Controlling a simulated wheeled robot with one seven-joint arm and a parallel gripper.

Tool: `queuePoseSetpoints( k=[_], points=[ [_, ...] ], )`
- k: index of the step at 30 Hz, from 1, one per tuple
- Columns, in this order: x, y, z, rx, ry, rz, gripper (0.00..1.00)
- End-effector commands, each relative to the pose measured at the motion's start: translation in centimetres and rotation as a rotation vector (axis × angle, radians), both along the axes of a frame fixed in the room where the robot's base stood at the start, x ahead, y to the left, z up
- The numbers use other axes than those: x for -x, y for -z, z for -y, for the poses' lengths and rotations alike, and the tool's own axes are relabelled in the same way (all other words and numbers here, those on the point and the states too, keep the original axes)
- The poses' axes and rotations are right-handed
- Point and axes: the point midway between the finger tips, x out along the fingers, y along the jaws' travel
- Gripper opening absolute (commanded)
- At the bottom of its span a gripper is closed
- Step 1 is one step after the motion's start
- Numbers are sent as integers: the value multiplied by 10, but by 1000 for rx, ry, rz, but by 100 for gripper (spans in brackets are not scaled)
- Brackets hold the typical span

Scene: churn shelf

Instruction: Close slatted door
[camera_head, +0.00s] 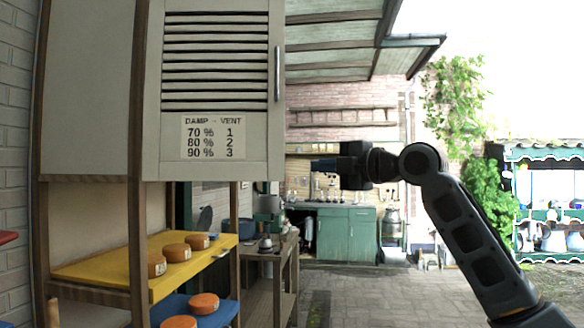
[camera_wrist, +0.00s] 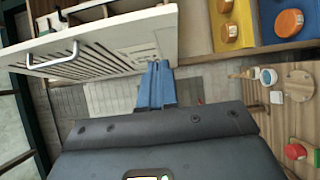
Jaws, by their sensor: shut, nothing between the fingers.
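The slatted door (camera_head: 222,110) is a pale panel with dark horizontal slats, a vent label (camera_head: 213,136) and a vertical bar handle (camera_head: 277,74) near its right edge. In the wrist view the door (camera_wrist: 130,45) runs slanting across the upper left, with its handle (camera_wrist: 52,60) at the far left. A gap shows behind its upper edge there; how far it stands open I cannot tell. My gripper (camera_head: 316,165) is right of the door in the head view, at its lower part's height. Its blue fingers (camera_wrist: 157,68) are together and empty, appearing close to the door's label end; contact is unclear.
Below the door, a yellow shelf (camera_head: 95,268) and a blue shelf (camera_head: 222,318) hold orange cheeses. A wooden table (camera_head: 272,252) and a green cabinet (camera_head: 340,232) stand behind. A round wooden board (camera_wrist: 299,84) lies at right in the wrist view. Paved floor is open below my arm.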

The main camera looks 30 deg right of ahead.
Motion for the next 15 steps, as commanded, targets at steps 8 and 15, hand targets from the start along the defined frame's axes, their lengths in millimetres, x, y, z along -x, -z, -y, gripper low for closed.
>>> queuePoseSetpoints(
  k=[8,15],
  points=[
    [-50,-3,-17,-1,-1,-3,0],
    [-92,-3,-22,-2,2,-3,0]
  ],
)
